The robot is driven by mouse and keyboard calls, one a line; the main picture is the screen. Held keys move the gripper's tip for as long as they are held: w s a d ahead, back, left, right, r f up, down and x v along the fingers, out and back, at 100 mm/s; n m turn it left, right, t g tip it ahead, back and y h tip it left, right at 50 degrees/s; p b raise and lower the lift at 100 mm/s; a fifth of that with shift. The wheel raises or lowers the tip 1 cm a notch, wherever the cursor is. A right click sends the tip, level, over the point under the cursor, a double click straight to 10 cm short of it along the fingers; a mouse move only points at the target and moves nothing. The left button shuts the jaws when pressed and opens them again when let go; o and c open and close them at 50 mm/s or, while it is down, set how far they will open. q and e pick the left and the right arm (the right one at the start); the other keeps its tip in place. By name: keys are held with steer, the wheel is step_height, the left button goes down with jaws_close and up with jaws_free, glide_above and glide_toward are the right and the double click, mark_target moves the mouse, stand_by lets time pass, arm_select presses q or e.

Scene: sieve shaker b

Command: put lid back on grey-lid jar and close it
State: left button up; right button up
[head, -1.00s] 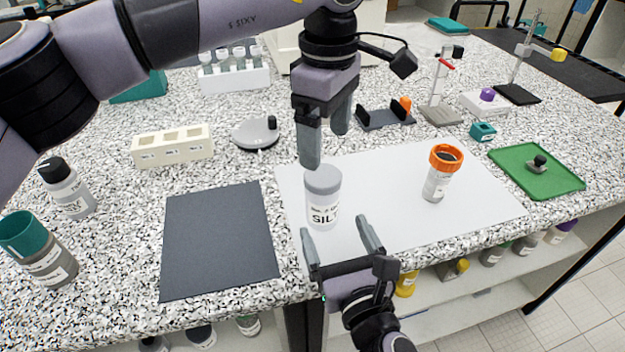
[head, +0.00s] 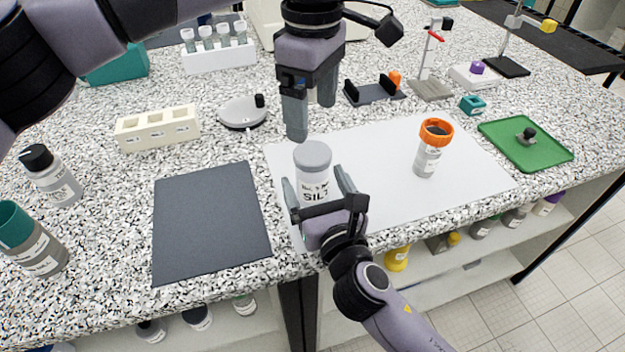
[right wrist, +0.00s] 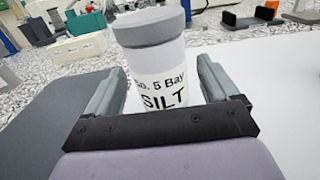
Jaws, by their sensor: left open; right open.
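The grey-lid jar (head: 312,172) stands upright on the white mat (head: 385,160), with a label reading SILT. Its grey lid (head: 312,154) sits on top; I cannot tell whether it is screwed tight. In the right wrist view the jar (right wrist: 158,70) stands between the fingers. My right gripper (head: 317,187) is open, with one finger on each side of the jar body and a gap visible at each side. My left gripper (head: 311,115) is open and empty, pointing down above and just behind the lid, apart from it.
An orange-rimmed jar (head: 430,158) stands on the mat to the right. A dark mat (head: 210,220) lies to the left. A cream block (head: 157,130) and a round grey device (head: 243,112) stand behind. A green tray (head: 525,145) lies at far right.

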steer(key=shift+x, duration=0.9)
